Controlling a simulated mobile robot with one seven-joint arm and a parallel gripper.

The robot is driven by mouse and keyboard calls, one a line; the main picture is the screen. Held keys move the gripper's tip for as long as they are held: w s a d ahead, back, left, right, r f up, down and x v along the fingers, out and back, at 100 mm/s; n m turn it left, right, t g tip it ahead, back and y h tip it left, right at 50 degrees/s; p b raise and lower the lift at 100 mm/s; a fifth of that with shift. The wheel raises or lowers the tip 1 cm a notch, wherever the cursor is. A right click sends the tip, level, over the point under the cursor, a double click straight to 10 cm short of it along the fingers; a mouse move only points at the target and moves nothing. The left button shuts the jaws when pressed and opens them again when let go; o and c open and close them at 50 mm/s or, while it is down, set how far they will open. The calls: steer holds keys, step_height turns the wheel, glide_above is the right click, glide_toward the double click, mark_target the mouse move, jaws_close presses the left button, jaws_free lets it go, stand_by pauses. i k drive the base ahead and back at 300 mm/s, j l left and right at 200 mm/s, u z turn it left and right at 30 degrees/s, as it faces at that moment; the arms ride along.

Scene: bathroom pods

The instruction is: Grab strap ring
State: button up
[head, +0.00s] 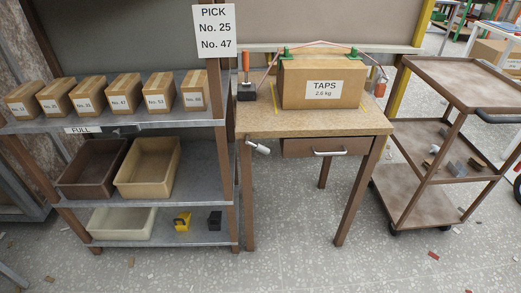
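A closed cardboard box (322,89) labelled "TAPS 2.6 kg" stands on the wooden-topped workbench (270,122). Green pieces (285,53) sit at its top edges. A thin pinkish strap or cord (268,73) rises from the left of the box and arches over its top. A greyish length (370,64) slopes down at the right to a small red and grey piece (380,84). I cannot make out a ring clearly at this size. My gripper is not in view.
At left, a shelf (150,118) holds several numbered boxes and open bins. A dark block (246,92) with an orange-handled tool (246,62) stands left of the box. A brown cart (465,82) stands right. The floor in front is mostly clear, with small scraps.

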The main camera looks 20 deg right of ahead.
mark_target(380, 88)
steer(key=z, duration=1.3)
